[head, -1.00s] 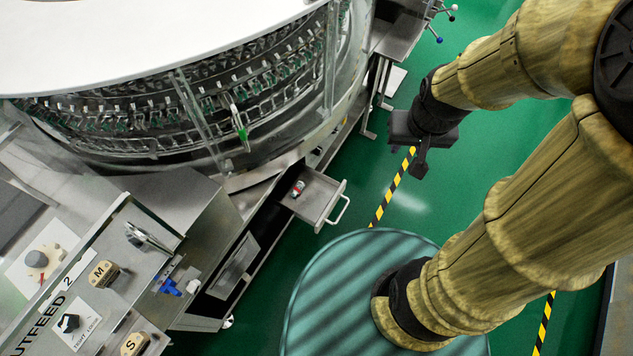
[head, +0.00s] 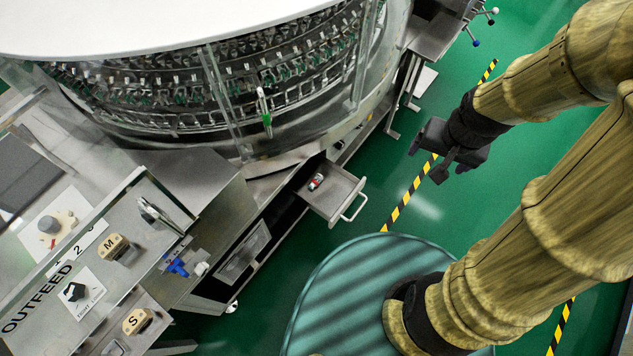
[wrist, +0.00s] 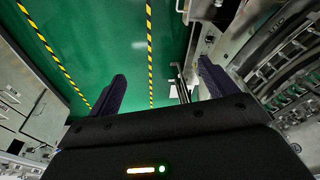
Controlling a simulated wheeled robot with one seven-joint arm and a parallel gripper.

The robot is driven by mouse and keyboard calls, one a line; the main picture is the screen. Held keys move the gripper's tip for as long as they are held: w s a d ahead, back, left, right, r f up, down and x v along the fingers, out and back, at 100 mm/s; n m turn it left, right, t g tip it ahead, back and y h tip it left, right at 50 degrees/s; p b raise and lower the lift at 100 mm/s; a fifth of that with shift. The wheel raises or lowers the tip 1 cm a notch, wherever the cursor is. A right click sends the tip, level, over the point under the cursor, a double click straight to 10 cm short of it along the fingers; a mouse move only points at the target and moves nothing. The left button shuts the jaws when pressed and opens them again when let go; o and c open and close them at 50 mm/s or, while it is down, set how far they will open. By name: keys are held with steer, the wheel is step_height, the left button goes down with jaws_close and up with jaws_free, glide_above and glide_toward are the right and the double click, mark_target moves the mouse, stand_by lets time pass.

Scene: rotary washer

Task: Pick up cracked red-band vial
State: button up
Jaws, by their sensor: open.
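A small vial with a red band (head: 316,182) lies in an open metal drawer (head: 345,198) under the rotary washer. Any crack is too small to see. My gripper (head: 428,158) is to the right of the drawer and apart from it, above the green floor. In the wrist view its two dark fingers (wrist: 160,88) stand wide apart with nothing between them. I cannot make out the vial in the wrist view.
The round washer (head: 240,100) with its clear guard stands behind and left of the drawer. The outfeed panel (head: 75,265) with knobs is at lower left. The drawer's handle (head: 354,208) sticks out over open green floor with striped tape (head: 400,208).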

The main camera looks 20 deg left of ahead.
steer(key=w+a+f+m+y+b, duration=0.2)
steer(key=a+f+m+b, duration=0.3)
steer(key=f, duration=0.7)
steer(key=w+a+f+m+y+b, duration=0.2)
steer(key=a+f+m+b, duration=0.3)
steer(key=f, duration=0.7)
steer(key=w+a+f+m+y+b, duration=0.2)
steer(key=a+f+m+b, duration=0.3)
steer(key=f+m+b, duration=0.4)
steer(key=shift+w+a+f+m+t+y, duration=0.15)
steer(key=shift+f+m+y, duration=0.2)
steer(key=shift+f, duration=0.4)
steer(key=shift+w+a+f+m+t+y, duration=0.15)
steer(key=shift+f+y, duration=0.3)
steer(key=shift+f, duration=0.3)
steer(key=shift+w+a+m, duration=0.1)
steer(key=shift+w+m, duration=0.15)
steer(key=shift+m, duration=0.25)
steer(key=b, duration=0.3)
glide_toward(319, 180)
steer(key=x, duration=0.3)
steer(key=shift+s+a+f, duration=0.1)
steer(key=shift+a+f, duration=0.1)
steer(key=shift+f, duration=0.1)
steer(key=shift+a, duration=0.1)
